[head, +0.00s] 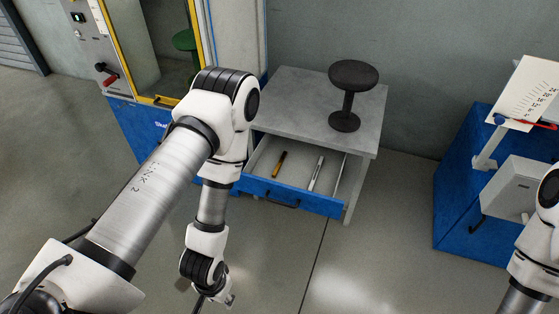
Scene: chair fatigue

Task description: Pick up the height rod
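An open drawer (297,198) with a blue front slides out from under a grey table. Inside lie a short orange-brown rod (278,164), a pale silver rod (316,174) and a thin pale rod or strip (339,172) by the right wall. I cannot tell for certain which one is the height rod. My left gripper (216,302) hangs low at the bottom of the view, in front of and below the drawer, apart from the rods. Its fingers are small and partly cut off, so its opening is unclear. My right arm enters at the right edge; its gripper is out of view.
A dark round stool (352,94) stands on the grey tabletop (300,105). A yellow-framed machine (155,97) stands at the left. A blue cabinet (455,205) with a white scale board (524,95) stands at the right. The floor before the drawer is clear.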

